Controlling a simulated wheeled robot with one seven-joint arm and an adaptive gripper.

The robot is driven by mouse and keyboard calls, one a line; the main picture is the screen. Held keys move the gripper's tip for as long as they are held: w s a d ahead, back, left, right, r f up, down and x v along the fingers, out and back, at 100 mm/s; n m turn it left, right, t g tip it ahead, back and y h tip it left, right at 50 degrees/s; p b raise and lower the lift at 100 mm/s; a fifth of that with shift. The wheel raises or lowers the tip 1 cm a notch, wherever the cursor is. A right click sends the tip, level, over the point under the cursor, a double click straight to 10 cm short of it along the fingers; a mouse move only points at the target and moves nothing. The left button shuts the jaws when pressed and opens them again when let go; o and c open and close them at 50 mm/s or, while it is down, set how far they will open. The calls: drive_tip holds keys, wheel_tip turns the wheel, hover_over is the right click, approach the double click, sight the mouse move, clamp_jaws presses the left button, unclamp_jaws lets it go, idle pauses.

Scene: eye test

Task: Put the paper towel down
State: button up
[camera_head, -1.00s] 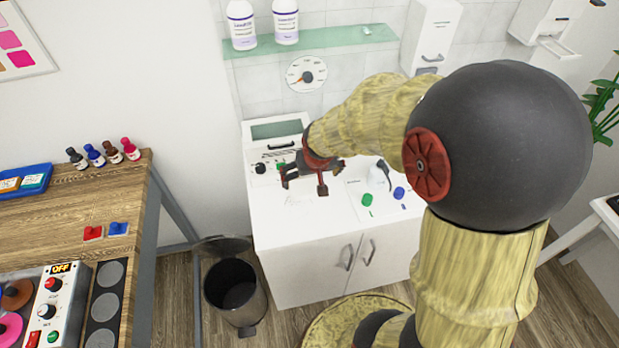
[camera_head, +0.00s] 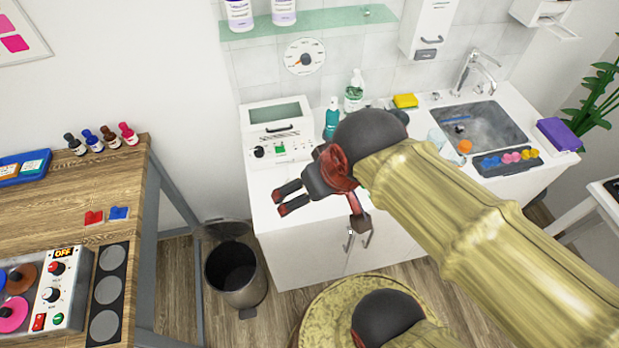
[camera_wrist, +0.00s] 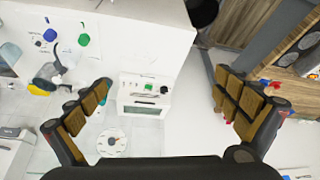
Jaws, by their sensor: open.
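My gripper (camera_head: 278,202) is open above the front left of the white counter (camera_head: 262,228). In the wrist view its two fingers (camera_wrist: 162,79) stand wide apart with nothing between them. I cannot make out a paper towel for certain. A pale, bluish-white thing (camera_head: 446,150) lies on the counter left of the sink, partly hidden by my arm; I cannot tell whether it is the towel. The bin (camera_head: 236,287) stands open on the floor left of the counter, its inside dark.
A white device (camera_head: 276,128) stands at the counter's back left, with bottles and a yellow sponge (camera_head: 405,101) beside it. The sink (camera_head: 484,128) is at right. A wooden bench (camera_head: 60,225) is at left. Green (camera_wrist: 83,39) and blue (camera_wrist: 50,34) items lie on the counter.

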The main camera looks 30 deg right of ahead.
drive_tip(key=w+d+f+g, duration=0.1)
drive_tip(key=w+d+f, duration=0.2)
drive_tip(key=w+f, duration=0.2)
drive_tip(key=w+d+f+m+g+p, duration=0.1)
drive_tip(key=w+d+f, duration=0.2)
drive_tip(key=f, duration=0.7)
drive_tip(key=w+d+f+m+g, duration=0.1)
drive_tip(key=w+d+f, duration=0.2)
drive_tip(key=w+f, duration=0.4)
drive_tip(key=shift+w+f+h+p, duration=0.3)
drive_tip(key=shift+f+h+p, duration=0.1)
drive_tip(key=w, duration=0.2)
drive_tip(key=w+t, duration=0.1)
drive_tip(key=w, duration=0.1)
drive_tip(key=w+d+r+m+t, duration=0.1)
drive_tip(key=w, duration=0.1)
drive_tip(key=shift+w, duration=0.2)
drive_tip(key=x, duration=0.2)
drive_tip(key=b+x, duration=0.1)
drive_tip(key=x, duration=0.2)
drive_tip(key=b+x, duration=0.1)
drive_tip(key=x, duration=0.1)
drive_tip(key=shift+d+f, duration=0.15)
drive_tip(key=shift+d, duration=0.15)
